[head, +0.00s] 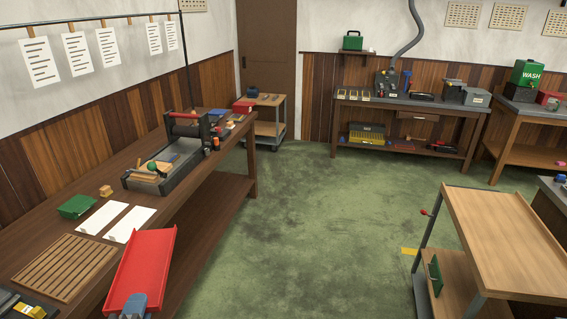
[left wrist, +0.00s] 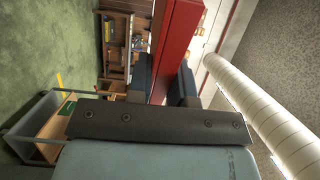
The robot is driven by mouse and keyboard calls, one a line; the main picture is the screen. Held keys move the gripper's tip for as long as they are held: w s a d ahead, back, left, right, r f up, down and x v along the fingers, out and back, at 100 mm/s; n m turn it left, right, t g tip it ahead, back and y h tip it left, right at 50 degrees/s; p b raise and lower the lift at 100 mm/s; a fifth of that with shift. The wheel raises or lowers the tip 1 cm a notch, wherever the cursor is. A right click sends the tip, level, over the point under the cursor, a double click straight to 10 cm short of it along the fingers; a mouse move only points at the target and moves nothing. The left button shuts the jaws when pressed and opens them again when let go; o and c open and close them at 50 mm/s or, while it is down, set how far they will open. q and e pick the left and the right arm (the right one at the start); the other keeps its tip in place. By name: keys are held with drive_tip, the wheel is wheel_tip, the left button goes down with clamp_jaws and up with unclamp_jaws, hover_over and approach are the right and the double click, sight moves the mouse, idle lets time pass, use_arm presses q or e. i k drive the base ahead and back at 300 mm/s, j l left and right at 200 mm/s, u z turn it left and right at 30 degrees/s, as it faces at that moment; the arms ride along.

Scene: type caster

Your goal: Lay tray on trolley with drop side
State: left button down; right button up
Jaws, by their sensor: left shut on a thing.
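The red tray (head: 145,268) is at the lower left of the head view, in front of the long workbench's near end. My left gripper (head: 135,303) is shut on the tray's near end. In the left wrist view the tray (left wrist: 176,45) runs edge-on between the two dark fingers (left wrist: 163,86). I cannot tell whether the tray touches the bench. The trolley (head: 505,235) stands at the right with a bare light-wood top and a lower shelf. A small red knob (head: 424,212) sticks out at its left side. My right gripper is not in view.
The workbench (head: 190,205) carries a slatted wooden rack (head: 65,267), white sheets (head: 128,225), a green box (head: 77,206) and a grey type tray with a press (head: 180,150). Open green floor (head: 335,230) lies between bench and trolley. A small cart (head: 268,128) stands at the back.

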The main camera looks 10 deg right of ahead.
sight(483, 216)
drive_tip(key=i+z, duration=0.1)
drive_tip(key=z, duration=0.4)
drive_tip(key=i+z, duration=0.1)
drive_tip(key=z, duration=0.35)
drive_tip(key=i+z, duration=0.1)
drive_tip(key=z, duration=0.4)
drive_tip(key=i+j+z, duration=0.15)
drive_tip(key=z, duration=0.2)
drive_tip(key=i+j+z, duration=0.1)
drive_tip(key=z, duration=0.3)
drive_tip(key=j+z, duration=0.35)
drive_tip(key=i+j+z, duration=0.1)
drive_tip(key=j+z, duration=0.25)
drive_tip(key=i+j+z, duration=0.1)
drive_tip(key=j+z, duration=0.25)
drive_tip(key=j, duration=0.15)
drive_tip(key=j+z, duration=0.25)
drive_tip(key=j, duration=1.2)
drive_tip(key=k+j, duration=0.1)
drive_tip(key=j, duration=0.5)
